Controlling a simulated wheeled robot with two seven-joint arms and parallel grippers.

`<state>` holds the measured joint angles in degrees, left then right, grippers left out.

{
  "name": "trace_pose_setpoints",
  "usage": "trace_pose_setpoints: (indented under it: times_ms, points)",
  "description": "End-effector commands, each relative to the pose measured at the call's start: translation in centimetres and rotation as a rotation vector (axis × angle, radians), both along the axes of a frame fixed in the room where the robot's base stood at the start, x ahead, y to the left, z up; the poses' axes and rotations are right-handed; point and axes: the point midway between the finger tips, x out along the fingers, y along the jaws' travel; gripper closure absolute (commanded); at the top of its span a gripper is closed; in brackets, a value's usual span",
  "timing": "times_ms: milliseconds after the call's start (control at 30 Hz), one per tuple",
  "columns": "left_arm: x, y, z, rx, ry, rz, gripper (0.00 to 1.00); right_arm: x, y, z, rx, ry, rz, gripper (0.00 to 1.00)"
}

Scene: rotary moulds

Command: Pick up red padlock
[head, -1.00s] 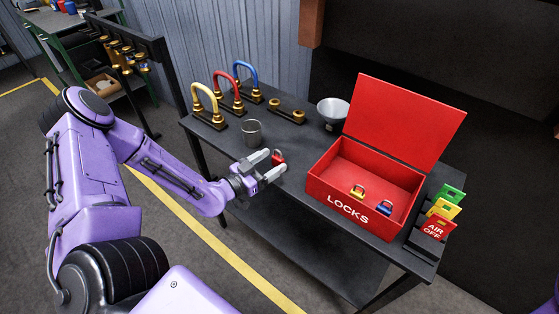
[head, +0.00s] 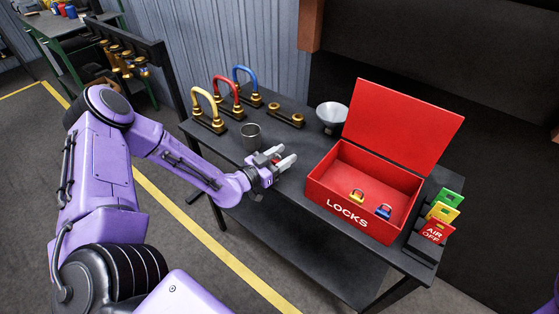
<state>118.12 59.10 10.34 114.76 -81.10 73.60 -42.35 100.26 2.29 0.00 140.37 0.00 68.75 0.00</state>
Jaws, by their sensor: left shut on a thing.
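My left gripper (head: 284,157) is over the dark table, between the metal cup and the red box. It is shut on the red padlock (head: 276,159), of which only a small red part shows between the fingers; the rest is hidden. I cannot tell whether the padlock touches the table. My right gripper is not in view.
The open red LOCKS box (head: 318,192) holds a yellow padlock (head: 357,195) and a blue padlock (head: 383,211). Coloured tags (head: 436,231) stand at the right end.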

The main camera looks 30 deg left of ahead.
Motion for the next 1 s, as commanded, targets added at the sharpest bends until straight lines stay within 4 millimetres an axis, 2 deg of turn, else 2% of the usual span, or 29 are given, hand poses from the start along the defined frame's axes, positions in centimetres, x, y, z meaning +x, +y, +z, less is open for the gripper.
trace_pose_setpoints:
  times_ms: [167, 267, 400, 533, 767, 800, 1000]
  points:
    - [0.1, 0.1, 1.5, -0.001, -0.004, 0.001, 0.91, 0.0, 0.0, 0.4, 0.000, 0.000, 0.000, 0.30]
    - [0.1, 0.0, 3.6, -0.002, -0.007, 0.001, 0.91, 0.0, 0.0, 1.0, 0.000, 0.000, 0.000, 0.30]
    - [-2.3, -1.3, 7.0, -0.004, -0.006, -0.001, 0.91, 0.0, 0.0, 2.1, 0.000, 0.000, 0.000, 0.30]
    - [-4.4, -2.4, 9.5, -0.001, -0.004, -0.003, 0.91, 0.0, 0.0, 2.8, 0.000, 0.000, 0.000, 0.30]
    - [-8.7, -4.6, 11.1, 0.000, -0.001, -0.002, 0.91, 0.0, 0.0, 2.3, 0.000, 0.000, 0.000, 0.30]
    - [-9.1, -4.7, 12.0, -0.003, 0.005, 0.001, 0.91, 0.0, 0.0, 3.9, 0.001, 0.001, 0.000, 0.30]
    - [-11.1, -5.8, 13.0, -0.006, 0.006, 0.000, 0.91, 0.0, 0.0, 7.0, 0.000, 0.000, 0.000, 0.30]
